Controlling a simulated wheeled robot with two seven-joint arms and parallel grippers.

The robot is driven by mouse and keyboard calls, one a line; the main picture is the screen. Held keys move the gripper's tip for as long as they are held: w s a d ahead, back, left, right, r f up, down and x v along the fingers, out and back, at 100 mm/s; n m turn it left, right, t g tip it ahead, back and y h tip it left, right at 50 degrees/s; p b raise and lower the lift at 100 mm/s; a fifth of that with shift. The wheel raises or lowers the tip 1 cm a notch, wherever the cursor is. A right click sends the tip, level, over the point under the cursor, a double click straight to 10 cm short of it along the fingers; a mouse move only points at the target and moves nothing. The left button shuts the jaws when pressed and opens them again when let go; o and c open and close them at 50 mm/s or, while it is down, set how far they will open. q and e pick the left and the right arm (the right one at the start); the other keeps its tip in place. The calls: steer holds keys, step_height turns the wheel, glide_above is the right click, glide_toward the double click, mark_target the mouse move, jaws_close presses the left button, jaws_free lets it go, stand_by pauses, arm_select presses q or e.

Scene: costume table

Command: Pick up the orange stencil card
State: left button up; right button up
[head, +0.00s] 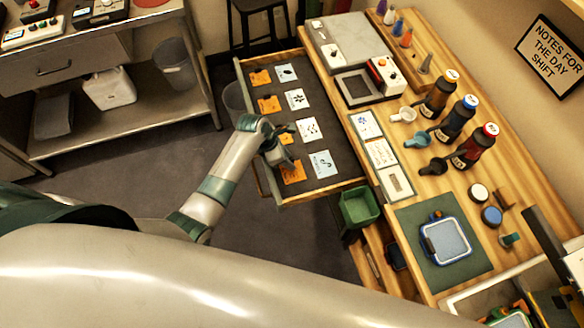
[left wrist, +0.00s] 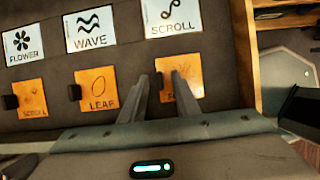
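Several orange stencil cards lie in a row in an open dark-lined drawer (head: 325,180), beside white picture cards. In the left wrist view, one orange card reads "LEAF" (left wrist: 97,90) and another, at left, "SCROLL" (left wrist: 33,97). A third orange card (left wrist: 184,80) is partly hidden by a finger, and its label cannot be read. Each has a small dark tab at its left edge. My left gripper (head: 283,131) is over the drawer's left side. It also shows in the left wrist view (left wrist: 162,80), fingers apart around the third card's tab, with nothing visibly gripped. My right gripper is not in view.
White cards read "FLOWER" (left wrist: 22,44), "WAVE" (left wrist: 90,29) and "SCROLL" (left wrist: 171,14). The drawer's wooden wall (left wrist: 242,50) stands right of the fingers. In the head view, a green bin (head: 360,208) is by the drawer's front corner, and bottles (head: 450,118) stand on the worktop.

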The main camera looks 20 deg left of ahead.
arm_select(q)
steer(key=shift+c, duration=0.2)
jaws_close()
steer(key=shift+r, duration=0.2)
steer(key=shift+r, duration=0.45)
steer(key=r, duration=0.1)
steer(key=r+b, duration=0.1)
steer(key=r, duration=0.1)
steer(key=shift+s+d, duration=0.2)
steer(key=shift+d, duration=0.2)
steer(key=s+d+r+b, duration=0.2)
steer(key=s+d+r, duration=0.4)
steer(key=s+d, duration=0.1)
steer(key=shift+d+r, duration=0.4)
steer(key=shift+d, duration=0.15)
